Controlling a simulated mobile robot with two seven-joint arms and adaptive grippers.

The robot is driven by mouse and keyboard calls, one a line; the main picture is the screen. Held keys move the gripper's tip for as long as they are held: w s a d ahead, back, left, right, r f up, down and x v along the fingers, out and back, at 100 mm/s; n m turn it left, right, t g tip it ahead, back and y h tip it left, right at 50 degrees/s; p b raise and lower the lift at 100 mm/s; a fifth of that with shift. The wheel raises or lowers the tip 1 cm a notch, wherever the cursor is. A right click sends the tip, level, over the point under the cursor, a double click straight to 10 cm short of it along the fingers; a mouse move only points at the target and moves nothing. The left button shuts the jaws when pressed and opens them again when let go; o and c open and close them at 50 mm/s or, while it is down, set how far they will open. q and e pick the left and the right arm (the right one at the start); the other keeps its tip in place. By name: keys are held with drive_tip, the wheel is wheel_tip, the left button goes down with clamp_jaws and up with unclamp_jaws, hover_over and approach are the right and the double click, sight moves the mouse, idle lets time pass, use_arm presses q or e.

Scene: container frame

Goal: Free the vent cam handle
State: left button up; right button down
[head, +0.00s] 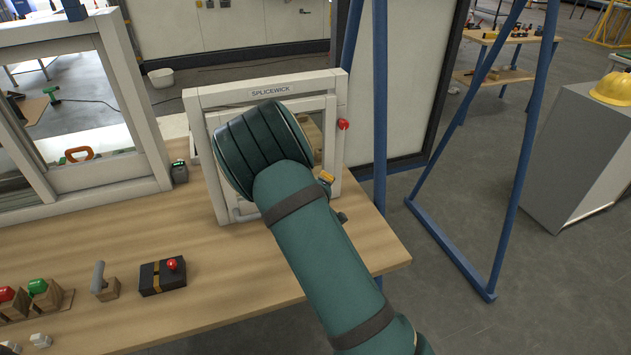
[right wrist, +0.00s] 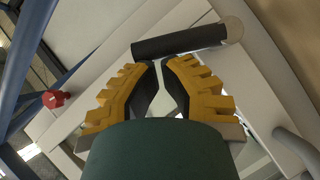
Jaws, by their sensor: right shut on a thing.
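The small white vent window frame (head: 190,130) marked SPLICEWICK stands on the wooden bench. In the right wrist view, a dark cylindrical handle (right wrist: 180,40) with a pale round end (right wrist: 233,28) lies across the frame at the fingertips; I take it for the cam handle. My right gripper (right wrist: 161,64) has yellow fingers with dark pads, closed in at this handle, with a narrow gap between the tips. In the head view my teal wrist hides most of the gripper and the handle; one yellow finger part (head: 326,177) shows. My left gripper is not in view.
A red knob (head: 343,124) is on the frame's right side, a grey bar (head: 243,213) at its lower left. A larger white window (head: 150,150) stands left. A black box (head: 162,278), a grey lever (head: 98,277) and button blocks are on the bench front. Blue posts (head: 380,100) rise behind.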

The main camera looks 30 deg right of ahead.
drive_tip(key=shift+s+d+f+m+y, duration=0.1)
drive_tip(key=shift+s+d+m+y, duration=0.1)
drive_tip(key=shift+d+m+y, duration=0.45)
drive_tip(key=shift+s+d+f+m+y+b, duration=0.15)
drive_tip(key=shift+d+f+m+y+b, duration=0.1)
drive_tip(key=shift+d+m+y+b, duration=0.3)
drive_tip(key=shift+s+d+f+m+y+b, duration=0.1)
drive_tip(key=shift+d+f+m+y+b, duration=0.35)
drive_tip(key=shift+b, duration=0.35)
drive_tip(key=shift+s+d+f+m+y+b, duration=0.1)
drive_tip(key=shift+d+f+m+y+b, duration=0.15)
drive_tip(key=shift+d+y+b, duration=0.4)
drive_tip(key=shift+r, duration=0.1)
